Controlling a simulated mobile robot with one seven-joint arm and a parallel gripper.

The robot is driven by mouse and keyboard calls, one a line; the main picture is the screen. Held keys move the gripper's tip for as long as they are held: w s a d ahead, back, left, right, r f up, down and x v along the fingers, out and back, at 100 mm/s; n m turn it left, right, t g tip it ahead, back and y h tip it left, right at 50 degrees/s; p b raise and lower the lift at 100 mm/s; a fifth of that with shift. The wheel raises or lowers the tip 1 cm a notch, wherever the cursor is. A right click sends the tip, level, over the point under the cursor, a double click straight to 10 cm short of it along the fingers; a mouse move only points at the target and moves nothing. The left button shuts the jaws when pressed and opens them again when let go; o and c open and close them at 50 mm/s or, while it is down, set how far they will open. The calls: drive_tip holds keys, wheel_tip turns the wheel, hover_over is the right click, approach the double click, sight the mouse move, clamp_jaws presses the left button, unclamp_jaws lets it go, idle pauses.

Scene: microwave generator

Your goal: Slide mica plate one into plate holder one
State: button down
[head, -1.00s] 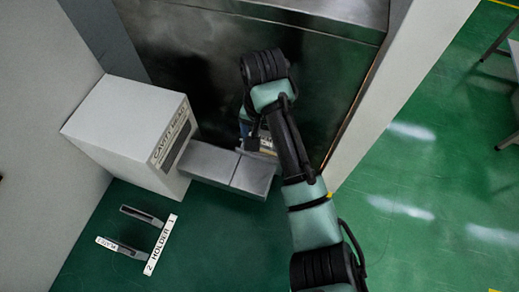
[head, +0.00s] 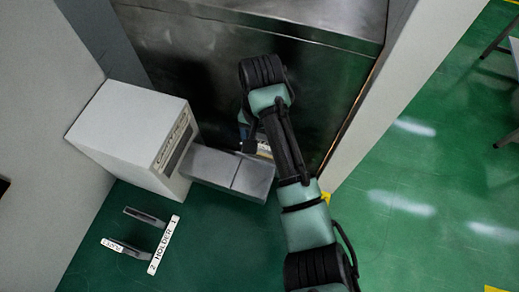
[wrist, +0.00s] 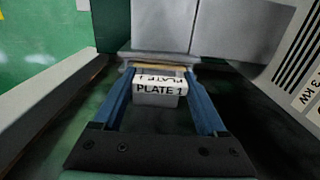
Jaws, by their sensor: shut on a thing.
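My gripper (wrist: 160,72) has two blue fingers shut on mica plate one (wrist: 159,87), a small piece with a white PLATE 1 label and a tan edge. It is held close to the grey metal block (wrist: 165,32); I cannot tell if they touch. In the head view my gripper (head: 248,142) is mostly hidden by my arm, beside the block's right end. The plate holders stand at lower left, with a "2 HOLDER 1" sign. Holder one (head: 145,217) is the slot by the sign's "1" end. The other slot (head: 130,252) has a white plate label beside it.
A white box (head: 130,135) with a black-printed panel joins the grey block (head: 215,170). A dark metal chamber wall (head: 300,85) rises behind my gripper. Green floor lies open between the block and the holders. A white wall edge is at the right.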

drive_tip(key=shift+r+p, duration=1.95)
drive_tip(key=shift+r, duration=0.1)
drive_tip(key=shift+p, duration=0.35)
drive_tip(key=shift+r, duration=0.1)
